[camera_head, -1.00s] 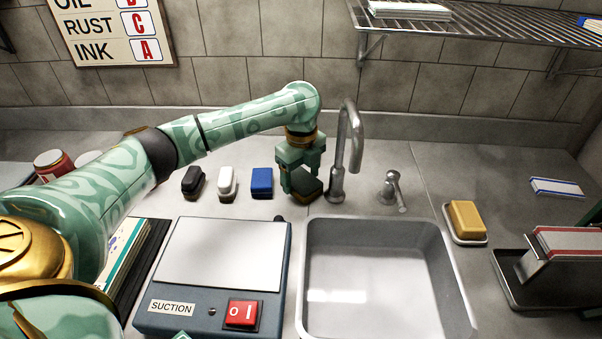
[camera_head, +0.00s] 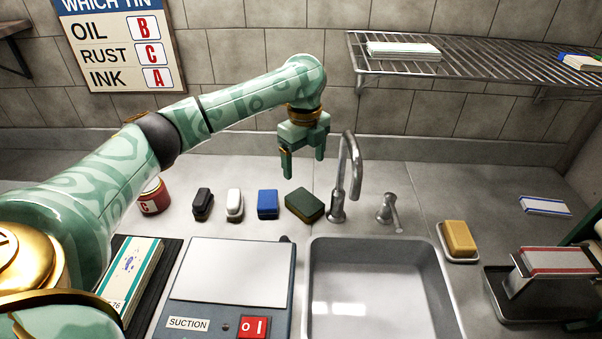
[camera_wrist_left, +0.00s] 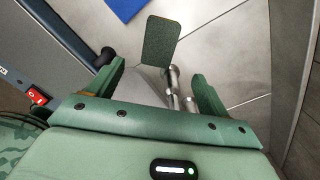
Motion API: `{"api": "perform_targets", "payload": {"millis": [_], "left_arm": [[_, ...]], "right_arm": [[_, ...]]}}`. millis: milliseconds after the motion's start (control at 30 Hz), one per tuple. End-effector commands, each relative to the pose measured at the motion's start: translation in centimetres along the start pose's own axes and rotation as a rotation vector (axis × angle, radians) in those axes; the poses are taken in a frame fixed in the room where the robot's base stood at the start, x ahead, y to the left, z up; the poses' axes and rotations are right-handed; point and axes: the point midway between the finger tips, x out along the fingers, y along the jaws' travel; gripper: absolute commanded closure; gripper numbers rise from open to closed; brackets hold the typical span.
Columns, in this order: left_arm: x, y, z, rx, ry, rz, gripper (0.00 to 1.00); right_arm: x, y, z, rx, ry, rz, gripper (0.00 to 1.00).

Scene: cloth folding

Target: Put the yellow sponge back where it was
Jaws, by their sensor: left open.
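A block with a dark green top and a brownish-yellow side (camera_head: 304,205), like a sponge, lies slightly turned on the counter, between a blue block and the tap. Its green face also shows in the left wrist view (camera_wrist_left: 160,41). A plain yellow block (camera_head: 459,238) sits on a small dish (camera_head: 462,258) right of the sink. My left gripper (camera_head: 303,168) is open and empty above the green-topped block, apart from it. Its spread fingers also show in the left wrist view (camera_wrist_left: 157,72). My right gripper is not in view.
The blue block (camera_head: 268,204), a white block (camera_head: 234,205) and a black block (camera_head: 202,204) stand in a row. The tap (camera_head: 349,175) rises close right of the green-topped block. The sink (camera_head: 378,285) and suction box (camera_head: 232,270) are in front.

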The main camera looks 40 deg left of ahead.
Motion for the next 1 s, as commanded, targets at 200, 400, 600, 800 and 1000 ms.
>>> {"api": "perform_targets", "payload": {"millis": [200,400,600,800,1000], "left_arm": [[-3.9,0.0,0.0,0.001,-0.001,-0.001,0.21],[-4.5,0.0,0.0,0.000,0.001,0.002,0.21],[-4.4,0.0,0.0,0.000,0.000,0.002,0.21],[-4.4,0.0,0.0,0.000,0.000,0.002,0.21],[-7.2,0.2,0.0,0.000,-0.003,-0.011,0.21]], "right_arm": [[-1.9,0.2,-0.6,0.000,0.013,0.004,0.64],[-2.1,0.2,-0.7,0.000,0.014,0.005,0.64],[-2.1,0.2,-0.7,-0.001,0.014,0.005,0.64],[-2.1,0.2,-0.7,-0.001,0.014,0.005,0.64],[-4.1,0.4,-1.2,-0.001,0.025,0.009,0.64]]}}
